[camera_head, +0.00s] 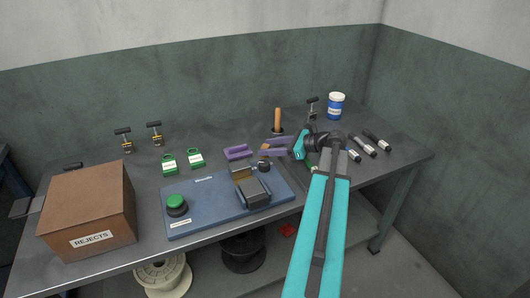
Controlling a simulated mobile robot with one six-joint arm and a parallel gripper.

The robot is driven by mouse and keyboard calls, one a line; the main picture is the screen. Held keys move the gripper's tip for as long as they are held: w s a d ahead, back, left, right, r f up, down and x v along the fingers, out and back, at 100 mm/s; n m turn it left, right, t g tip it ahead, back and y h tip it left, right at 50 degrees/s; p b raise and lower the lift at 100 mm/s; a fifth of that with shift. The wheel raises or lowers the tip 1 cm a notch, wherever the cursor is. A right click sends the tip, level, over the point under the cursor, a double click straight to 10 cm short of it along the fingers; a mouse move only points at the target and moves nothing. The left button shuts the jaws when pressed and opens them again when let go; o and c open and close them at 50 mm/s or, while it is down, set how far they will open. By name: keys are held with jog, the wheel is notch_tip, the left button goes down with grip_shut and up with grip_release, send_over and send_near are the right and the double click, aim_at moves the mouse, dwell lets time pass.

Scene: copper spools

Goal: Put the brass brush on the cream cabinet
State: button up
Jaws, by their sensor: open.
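No cream cabinet shows in this view. I cannot make out the brass brush for certain. A wooden handle (277,118) stands upright in a dark base at the back of the bench. A small tan piece (264,147) shows near my gripper, too small to identify. My gripper (269,147) is at the end of my teal arm, over the middle back of the bench, pointing left.
A brown REJECTS box (88,212) stands front left. A blue board (212,214) carries a green button (176,204) and a grey fixture (253,192). Spools (163,276) sit below the bench.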

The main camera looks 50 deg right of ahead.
dwell(0.3)
grip_shut()
jog(key=shift+r, duration=0.1)
notch_tip(320, 180, up, 10)
jog(key=shift+p, duration=0.45)
dwell(0.4)
dwell(0.4)
